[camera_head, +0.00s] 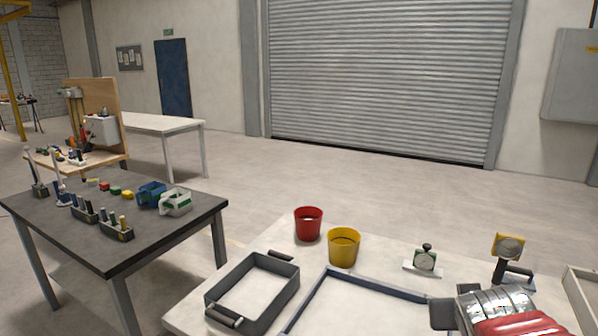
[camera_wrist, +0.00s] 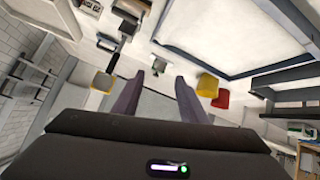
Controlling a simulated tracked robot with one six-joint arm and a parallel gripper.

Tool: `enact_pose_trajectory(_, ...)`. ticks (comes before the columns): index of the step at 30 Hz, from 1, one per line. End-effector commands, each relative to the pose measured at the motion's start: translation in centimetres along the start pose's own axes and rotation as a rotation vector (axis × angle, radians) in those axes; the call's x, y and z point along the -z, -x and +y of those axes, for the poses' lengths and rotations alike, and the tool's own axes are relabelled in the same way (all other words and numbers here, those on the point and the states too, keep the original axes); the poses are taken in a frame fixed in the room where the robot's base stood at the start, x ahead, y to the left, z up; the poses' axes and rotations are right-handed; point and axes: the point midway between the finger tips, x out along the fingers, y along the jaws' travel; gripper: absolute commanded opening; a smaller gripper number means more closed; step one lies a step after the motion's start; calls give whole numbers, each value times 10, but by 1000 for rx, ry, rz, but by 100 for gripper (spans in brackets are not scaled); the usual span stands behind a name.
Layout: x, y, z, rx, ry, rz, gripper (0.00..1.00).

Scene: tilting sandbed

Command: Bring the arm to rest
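My gripper (camera_wrist: 159,77) shows in the wrist view, with its two dark fingers spread apart.
The white table (camera_head: 395,262) bears a red bucket (camera_head: 308,224), a yellow bucket (camera_head: 344,247), a grey tray (camera_head: 284,268), a dark-rimmed sandbed (camera_head: 372,281), a small dial device (camera_head: 426,259) and a yellow-headed tool (camera_head: 508,247). A dark table (camera_head: 150,228) with several items stands left.

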Motion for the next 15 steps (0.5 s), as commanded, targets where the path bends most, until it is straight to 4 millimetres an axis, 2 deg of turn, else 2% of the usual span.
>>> enact_pose_trajectory(1, -6, 13, -15, 27, 3, -22, 39)
enact_pose_trajectory(9, -65, 80, -85, 191, 30, -199, 39)
enact_pose_trajectory(15, -104, 123, -119, 307, 68, -307, 39)
